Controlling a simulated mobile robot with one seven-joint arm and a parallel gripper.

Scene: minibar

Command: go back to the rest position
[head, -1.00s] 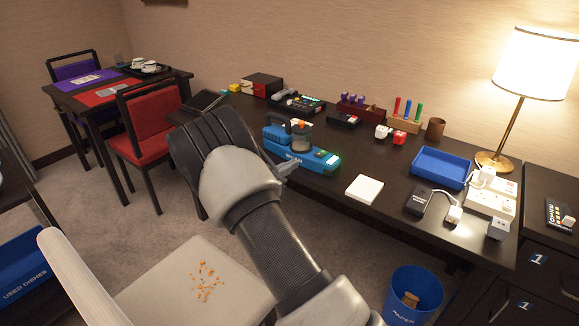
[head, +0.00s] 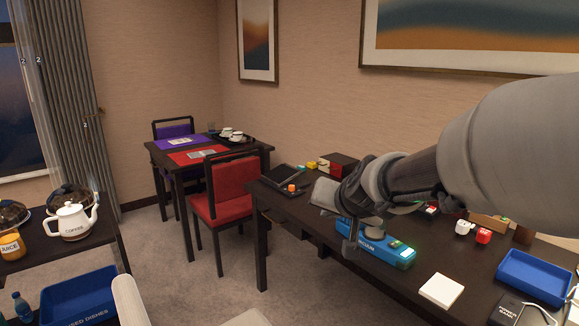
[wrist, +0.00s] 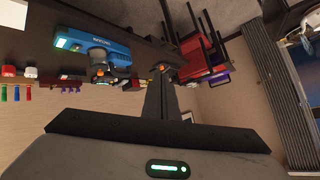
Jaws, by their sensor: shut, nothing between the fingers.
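My arm reaches in from the right in the head view and spans the dark desk (head: 330,262). My gripper (head: 350,250) hangs at its end, at the near side of the blue vacuum (head: 385,250). In the wrist view the fingers (wrist: 164,78) are together with nothing between them. The blue vacuum (wrist: 92,47) also shows there, to the left of the fingers. I cannot tell whether the fingers touch anything. My arm hides part of the vacuum and the desk's back row.
An orange block (head: 292,187) sits by a dark tablet (head: 283,176) at the desk's far left. A white pad (head: 441,290) and blue tray (head: 535,277) are at right. A red chair (head: 235,185) stands beyond. A cart with a coffee pot (head: 72,221) is left.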

